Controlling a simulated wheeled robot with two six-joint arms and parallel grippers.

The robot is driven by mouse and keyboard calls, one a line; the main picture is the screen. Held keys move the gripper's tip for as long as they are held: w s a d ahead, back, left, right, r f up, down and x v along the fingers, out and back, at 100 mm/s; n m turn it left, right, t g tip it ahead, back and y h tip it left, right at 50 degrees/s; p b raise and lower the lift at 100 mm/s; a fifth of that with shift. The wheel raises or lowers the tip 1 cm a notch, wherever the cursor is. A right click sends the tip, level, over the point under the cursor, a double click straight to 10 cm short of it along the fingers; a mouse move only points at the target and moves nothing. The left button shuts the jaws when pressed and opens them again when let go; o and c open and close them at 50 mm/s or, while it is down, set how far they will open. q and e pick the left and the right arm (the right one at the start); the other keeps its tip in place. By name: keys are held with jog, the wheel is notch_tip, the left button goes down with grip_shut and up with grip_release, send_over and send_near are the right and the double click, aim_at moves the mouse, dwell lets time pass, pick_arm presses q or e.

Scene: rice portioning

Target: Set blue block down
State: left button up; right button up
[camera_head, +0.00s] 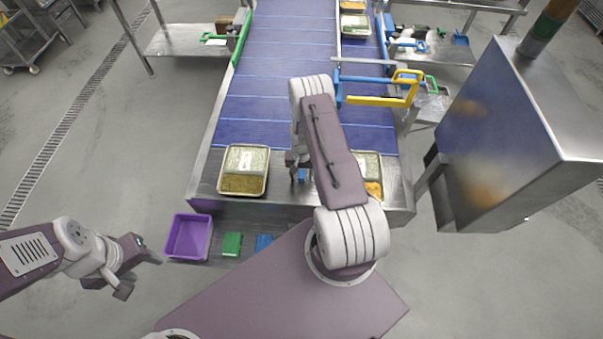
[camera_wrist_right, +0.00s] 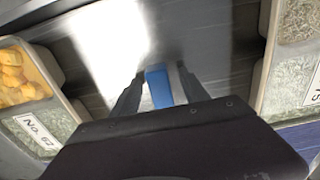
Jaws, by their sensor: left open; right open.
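The blue block (camera_head: 302,174) is on the metal end plate of the conveyor, between two food trays. In the right wrist view the blue block (camera_wrist_right: 158,88) stands between the fingers of my right gripper (camera_wrist_right: 158,92). Those fingers are open, with a gap to the left; whether the right finger touches the block I cannot tell. In the head view my right gripper (camera_head: 298,165) is over the end plate, partly hidden by its arm. My left gripper (camera_head: 140,273) is open and empty, at the lower left beside the purple bin (camera_head: 174,238).
A filled tray (camera_head: 222,190) stands left of the block and another (camera_head: 381,176) right of it, close to my arm. A green block (camera_head: 232,244) and a blue piece (camera_head: 264,242) lie on the lower ledge. A steel hopper machine (camera_head: 500,120) stands at right.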

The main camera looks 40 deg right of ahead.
aim_at(304, 174)
jog(key=shift+s, duration=0.1)
grip_shut()
jog(key=shift+r, duration=0.15)
jog(key=shift+r, duration=0.25)
jog(key=r, duration=0.1)
jog(key=r+b, duration=0.1)
jog(key=d+r+b, duration=0.1)
jog(key=shift+s+r, duration=0.25)
jog(key=shift+r, duration=0.05)
jog(key=s+d+r+b, duration=0.3)
jog(key=s+d+r, duration=0.3)
jog(key=s+d, duration=0.1)
jog(key=shift+s+r, duration=0.35)
jog(key=shift+s, duration=0.1)
